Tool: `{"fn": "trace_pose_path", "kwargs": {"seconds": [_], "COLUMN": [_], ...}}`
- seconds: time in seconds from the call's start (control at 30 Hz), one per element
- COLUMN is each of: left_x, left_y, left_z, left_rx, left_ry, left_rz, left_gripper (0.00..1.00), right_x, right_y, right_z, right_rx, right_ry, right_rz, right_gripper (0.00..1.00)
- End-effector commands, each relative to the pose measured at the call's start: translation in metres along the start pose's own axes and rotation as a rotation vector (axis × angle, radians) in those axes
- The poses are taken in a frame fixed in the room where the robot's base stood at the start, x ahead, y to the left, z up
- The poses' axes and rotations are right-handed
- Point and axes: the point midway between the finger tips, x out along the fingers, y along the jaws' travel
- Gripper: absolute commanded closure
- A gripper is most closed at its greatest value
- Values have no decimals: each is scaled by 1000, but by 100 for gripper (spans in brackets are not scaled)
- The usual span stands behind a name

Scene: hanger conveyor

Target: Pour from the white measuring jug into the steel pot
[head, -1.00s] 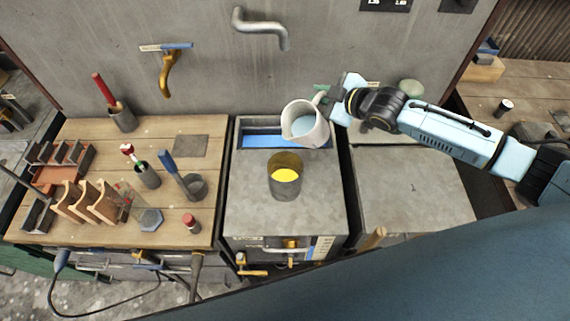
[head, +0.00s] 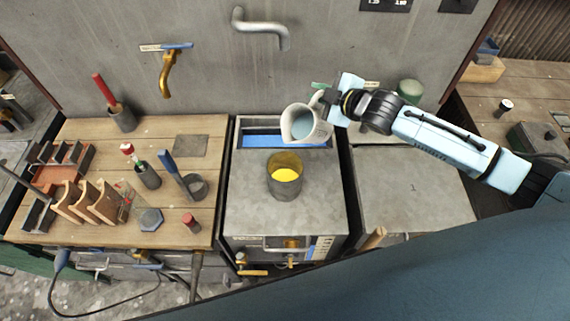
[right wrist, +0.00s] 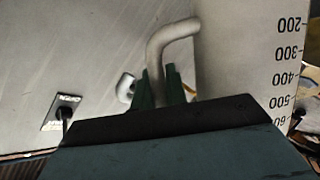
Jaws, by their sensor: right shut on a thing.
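The white measuring jug (head: 316,131) is held in the air behind and slightly right of the steel pot, tilted with its mouth toward the camera. Bluish liquid shows inside. The steel pot (head: 285,188) stands upright on the grey middle bench, with yellow at the bottom of its inside. No stream shows between them. My right gripper (head: 327,95) is shut on the jug's handle. In the right wrist view its dark green fingers (right wrist: 160,92) pinch the handle (right wrist: 166,45), beside the jug's wall with its printed scale (right wrist: 240,50). My left gripper is out of view.
A blue-lined trough (head: 262,141) lies behind the pot. On the wooden bench to the left are a cup with a blue-handled tool (head: 193,187), a red-capped container (head: 191,222) and wooden racks (head: 75,203). The grey top (head: 415,195) to the right is mostly clear.

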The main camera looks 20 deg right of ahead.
Motion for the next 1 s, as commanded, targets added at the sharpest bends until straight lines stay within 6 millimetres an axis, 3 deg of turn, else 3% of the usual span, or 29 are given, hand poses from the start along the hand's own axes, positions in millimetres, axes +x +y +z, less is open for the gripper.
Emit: {"fn": "trace_pose_path", "kwargs": {"seconds": [1.0], "left_x": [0], "left_y": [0], "left_z": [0], "left_rx": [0], "left_ry": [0], "left_rz": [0], "left_gripper": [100], "right_x": [-3], "right_y": [0], "right_z": [-8], "right_rx": [-106], "right_ry": [-22], "right_rz": [46], "right_gripper": [100]}}
